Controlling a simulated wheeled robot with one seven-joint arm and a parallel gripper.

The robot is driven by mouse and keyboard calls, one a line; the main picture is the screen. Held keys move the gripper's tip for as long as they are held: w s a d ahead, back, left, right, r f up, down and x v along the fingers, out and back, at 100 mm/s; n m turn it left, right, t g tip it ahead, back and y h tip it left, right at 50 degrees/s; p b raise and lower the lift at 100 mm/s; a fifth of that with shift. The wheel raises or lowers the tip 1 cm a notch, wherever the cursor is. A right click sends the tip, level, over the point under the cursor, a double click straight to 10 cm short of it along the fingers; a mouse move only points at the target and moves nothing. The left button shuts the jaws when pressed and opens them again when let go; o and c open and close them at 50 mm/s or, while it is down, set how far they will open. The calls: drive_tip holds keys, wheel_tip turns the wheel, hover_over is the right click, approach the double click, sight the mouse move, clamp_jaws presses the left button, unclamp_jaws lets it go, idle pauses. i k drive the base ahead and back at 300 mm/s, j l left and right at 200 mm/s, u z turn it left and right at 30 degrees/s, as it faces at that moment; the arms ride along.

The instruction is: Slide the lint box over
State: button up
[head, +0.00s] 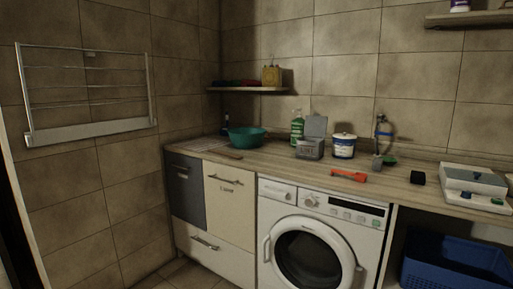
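My gripper is not in view.
The counter (270,160) also holds a teal basin (245,137), a green bottle (297,127) behind the box, and a white-and-blue tub (344,146) close on its right. An orange-red tool (348,175) lies near the front edge. Bare counter lies between basin and box.

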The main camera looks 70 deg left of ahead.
sight(306, 149)
drive_tip(key=u, duration=2.5)
drive_tip(key=i+j+z, duration=0.1)
drive_tip(key=i+j, duration=0.35)
drive_tip(key=i, duration=0.15)
